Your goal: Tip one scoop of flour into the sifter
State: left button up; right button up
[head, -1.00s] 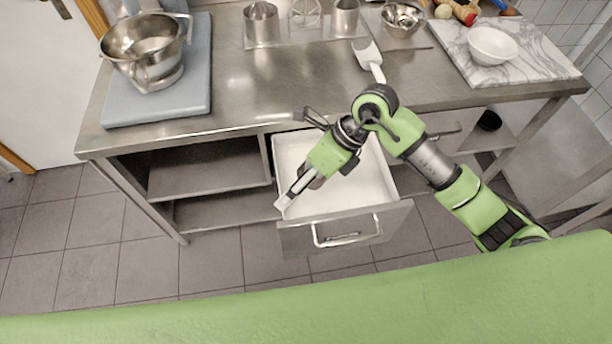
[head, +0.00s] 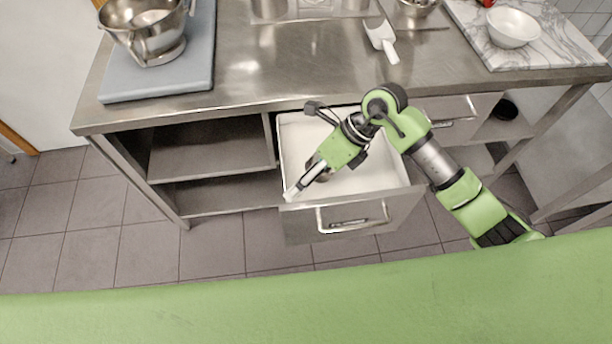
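A white scoop (head: 383,40) lies on the steel counter, its handle toward the front edge. No flour is clearly recognisable. My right gripper (head: 303,182) points down-left over the left front part of an open white-lined drawer (head: 378,165). A dark rounded shape shows beside its fingers; I cannot tell what it is or whether the gripper holds anything. My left gripper is out of view.
A steel mixing bowl (head: 146,30) stands on a blue-grey board (head: 195,70) at the left. A white bowl (head: 511,27) sits on a marble slab (head: 468,38) at the right. The counter's middle front is clear. Open shelves (head: 215,150) are left of the drawer.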

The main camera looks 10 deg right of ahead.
jog(key=shift+f+b, duration=0.45)
jog(key=shift+f, duration=0.4)
jog(key=shift+w+d+f+b, duration=0.2)
jog(key=shift+f+b, duration=0.3)
jog(key=shift+w+d+f+b, duration=0.15)
jog(key=shift+w+f+b, duration=0.05)
jog(key=shift+f+b, duration=0.3)
jog(key=shift+f, duration=0.35)
jog(key=shift+w+b, duration=0.1)
jog(key=shift+b, duration=0.2)
jog(key=shift+w+d+r, duration=0.15)
jog(key=shift+w+d, duration=0.2)
jog(key=shift+w, duration=0.05)
jog(key=shift+w+d+b, duration=0.1)
jog(key=shift+b, duration=0.2)
